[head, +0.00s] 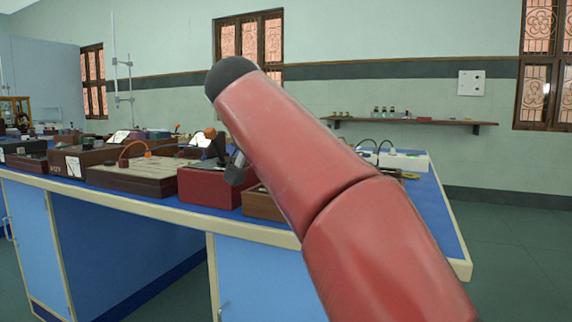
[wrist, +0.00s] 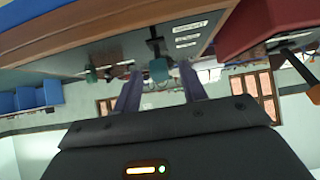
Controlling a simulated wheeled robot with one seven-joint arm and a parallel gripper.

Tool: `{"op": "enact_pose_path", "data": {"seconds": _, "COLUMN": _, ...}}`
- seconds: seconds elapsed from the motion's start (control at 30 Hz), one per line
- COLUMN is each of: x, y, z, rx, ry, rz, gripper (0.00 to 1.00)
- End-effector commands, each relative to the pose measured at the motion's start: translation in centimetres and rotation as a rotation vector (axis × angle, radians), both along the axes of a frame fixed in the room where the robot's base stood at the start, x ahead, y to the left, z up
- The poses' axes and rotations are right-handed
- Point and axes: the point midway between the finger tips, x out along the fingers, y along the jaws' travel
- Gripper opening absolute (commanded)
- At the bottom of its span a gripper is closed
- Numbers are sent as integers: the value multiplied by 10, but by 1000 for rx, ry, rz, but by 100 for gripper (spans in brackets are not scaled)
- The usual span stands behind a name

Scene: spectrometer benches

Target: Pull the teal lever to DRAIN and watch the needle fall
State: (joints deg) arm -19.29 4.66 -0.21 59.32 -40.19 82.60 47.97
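In the wrist view, which is turned about upside down, a teal lever knob (wrist: 158,70) sits on a dark stem from the grey panel of a wooden box (wrist: 110,22). White labels (wrist: 187,28) stand beside the stem, too small to read. My gripper (wrist: 160,76) is open, its two fingers either side of the knob in the picture; gaps show on both sides. I cannot tell whether the knob is between the fingers in depth. In the head view my gripper (head: 236,168) is small and partly behind my red arm, which hides much of a wooden box (head: 262,204). I see no needle for this lever.
A red box (head: 208,188) stands close beside the wooden box; in the wrist view the red box (wrist: 255,25) has an orange-knobbed lever (wrist: 296,68). Several instrument boxes fill the blue bench (head: 160,209) to the left. A wall shelf (head: 420,122) is behind. Floor at right is clear.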

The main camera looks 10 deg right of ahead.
Motion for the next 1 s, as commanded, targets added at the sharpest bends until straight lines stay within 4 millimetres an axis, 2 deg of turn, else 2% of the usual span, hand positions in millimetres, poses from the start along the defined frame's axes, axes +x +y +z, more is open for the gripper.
{"op": "enact_pose_path", "data": {"seconds": 0.27, "x": -2, "y": 2, "z": 3, "rx": 0, "ry": 0, "rz": 0, "gripper": 42}}
{"op": "enact_pose_path", "data": {"seconds": 0.7, "x": -43, "y": 32, "z": 45, "rx": 0, "ry": 0, "rz": 2, "gripper": 42}}
{"op": "enact_pose_path", "data": {"seconds": 1.0, "x": -50, "y": 36, "z": 49, "rx": 0, "ry": 0, "rz": 0, "gripper": 42}}
